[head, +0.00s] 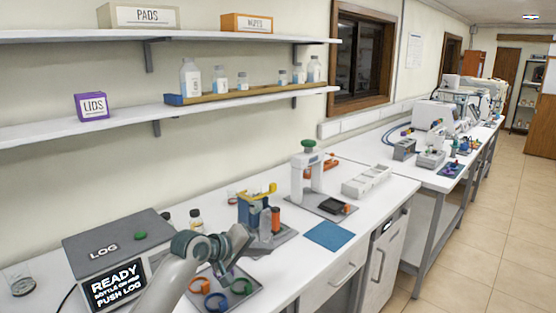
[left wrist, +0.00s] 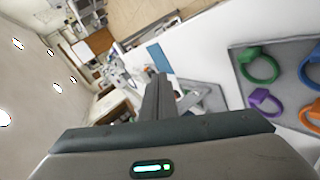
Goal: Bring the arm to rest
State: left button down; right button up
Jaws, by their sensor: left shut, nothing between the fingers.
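My left arm comes in from the bottom of the head view, and its gripper (head: 232,274) hangs over the bench beside the tray of coloured rings. Most of the gripper is hidden behind my wrist in that view. In the left wrist view the two fingers of the gripper (left wrist: 158,95) are together with nothing between them. My right gripper is in neither view.
A grey tray (head: 247,297) holds several coloured rings, also seen in the left wrist view (left wrist: 240,85). A grey log box (head: 85,240) with a READY screen stands left. A blue-yellow fixture (head: 255,213) stands behind. A blue mat (head: 328,236) lies bare to the right.

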pick_arm(q)
jog(key=s+a+f+m+g+y, duration=0.1)
jog(key=s+a+f+m+y, duration=0.15)
jog(key=s+f, duration=0.9)
jog(key=s+a+f+m+g+y, duration=0.1)
jog(key=s+a+f+m, duration=0.15)
jog(key=s+f, duration=0.9)
jog(key=s+a+f+m+g+y, duration=0.15)
jog(key=s+a, duration=0.35)
jog(key=s, duration=0.5)
jog(key=s+a+f+y, duration=0.15)
jog(key=s+a, duration=0.25)
jog(key=s, duration=0.6)
jog(key=s+a+f+g+y, duration=0.15)
jog(key=s+a, duration=0.35)
jog(key=s, duration=0.5)
notch_tip(320, 180, down, 29)
jog(key=g+b, duration=0.1)
jog(key=b, duration=0.1)
jog(key=s+a+f+g+b, duration=0.1)
jog(key=s+a+f+b, duration=0.1)
jog(key=s+f, duration=1.7)
jog(key=shift+a+f+m+y, duration=0.3)
jog(key=shift+f+m+y, duration=0.1)
jog(key=shift+f, duration=0.2)
